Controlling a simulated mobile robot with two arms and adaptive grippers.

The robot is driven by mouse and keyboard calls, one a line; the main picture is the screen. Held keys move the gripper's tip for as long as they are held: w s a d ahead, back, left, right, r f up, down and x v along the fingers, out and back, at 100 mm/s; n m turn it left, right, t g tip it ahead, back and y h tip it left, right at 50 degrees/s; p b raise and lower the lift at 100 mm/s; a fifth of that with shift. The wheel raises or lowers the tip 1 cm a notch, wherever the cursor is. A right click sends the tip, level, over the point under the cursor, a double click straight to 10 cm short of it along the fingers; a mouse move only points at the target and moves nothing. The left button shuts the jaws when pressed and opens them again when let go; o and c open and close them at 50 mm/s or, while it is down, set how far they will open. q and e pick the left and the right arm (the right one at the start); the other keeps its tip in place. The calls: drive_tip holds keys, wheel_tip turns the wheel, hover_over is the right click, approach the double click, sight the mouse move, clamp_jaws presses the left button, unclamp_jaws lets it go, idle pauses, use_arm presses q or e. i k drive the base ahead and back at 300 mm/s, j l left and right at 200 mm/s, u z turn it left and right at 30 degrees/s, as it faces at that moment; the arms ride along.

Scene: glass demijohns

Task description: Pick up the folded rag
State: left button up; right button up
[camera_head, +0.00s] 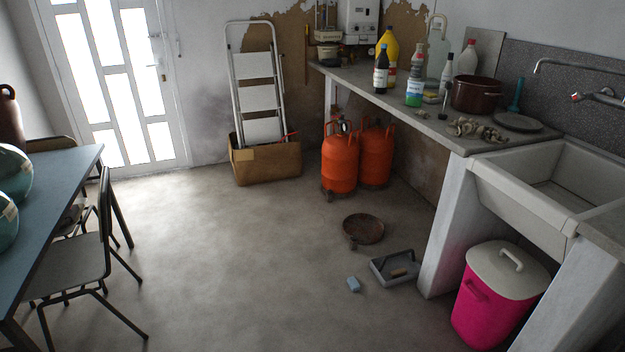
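I cannot clearly make out a folded rag. A small light blue block-like item (353,284) lies on the floor left of a grey tray; it is too small to tell whether it is folded cloth or a sponge. A crumpled beige-brown heap (476,130) lies on the counter in front of the dark red pot; its material is unclear. Neither of my grippers is in view.
The grey tray (377,271) and a round brown pan (363,229) are on the floor. Orange gas bottles (339,165) and a pink bin (490,305) stand by the counter (440,133). A blue table (50,190) with glass demijohns and a chair (78,258) is left. The middle floor is clear.

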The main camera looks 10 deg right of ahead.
sight(354, 284)
drive_tip(key=i, duration=0.9)
drive_tip(key=i+j+z, duration=0.1)
drive_tip(key=i, duration=0.8)
